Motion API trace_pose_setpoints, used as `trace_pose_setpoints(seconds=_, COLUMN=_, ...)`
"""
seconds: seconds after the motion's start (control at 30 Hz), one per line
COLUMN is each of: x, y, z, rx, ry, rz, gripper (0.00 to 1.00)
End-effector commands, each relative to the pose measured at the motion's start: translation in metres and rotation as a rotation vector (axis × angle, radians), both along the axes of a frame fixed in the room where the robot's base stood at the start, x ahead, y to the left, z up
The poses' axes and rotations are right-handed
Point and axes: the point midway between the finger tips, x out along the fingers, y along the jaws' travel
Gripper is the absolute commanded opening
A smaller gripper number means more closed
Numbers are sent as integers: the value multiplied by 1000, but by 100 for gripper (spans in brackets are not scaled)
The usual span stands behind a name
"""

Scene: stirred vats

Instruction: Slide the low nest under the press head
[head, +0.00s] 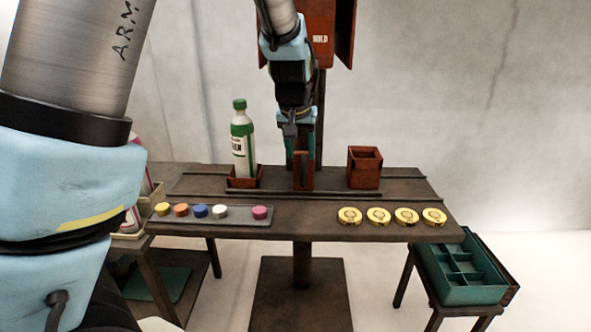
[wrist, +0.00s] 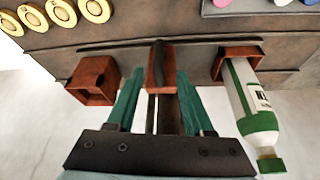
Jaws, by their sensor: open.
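The low nest (head: 246,183) is a shallow red-brown holder at the left of a dark sliding strip (head: 330,193) on the table. A white and green bottle (head: 241,145) stands upright in it; the bottle also shows at the right in the wrist view (wrist: 247,100). A taller red-brown nest (head: 364,170) sits at the strip's right. The red press housing (head: 322,30) is above, partly hidden by my arm.
A tray (head: 240,216) of several coloured caps lies at the table's front left. Several yellow discs (head: 378,215) lie at front right. A green compartmented crate (head: 462,275) stands on a low stand at right. My arm covers the left side.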

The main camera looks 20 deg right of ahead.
Motion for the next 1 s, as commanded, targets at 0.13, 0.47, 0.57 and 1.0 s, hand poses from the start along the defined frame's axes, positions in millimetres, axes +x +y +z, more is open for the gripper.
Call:
trace_pose_setpoints(seconds=0.13, x=9, y=-5, z=-28, rx=3, ry=3, rz=3, gripper=52)
trace_pose_setpoints(seconds=0.47, x=22, y=-16, z=-66, rx=1, ry=0, rz=0, gripper=52)
trace_pose_setpoints(seconds=0.57, x=23, y=-17, z=-69, rx=-1, ry=0, rz=2, gripper=52)
trace_pose_setpoints(seconds=1.0, x=23, y=-17, z=-70, rx=0, ry=0, rz=1, gripper=32)
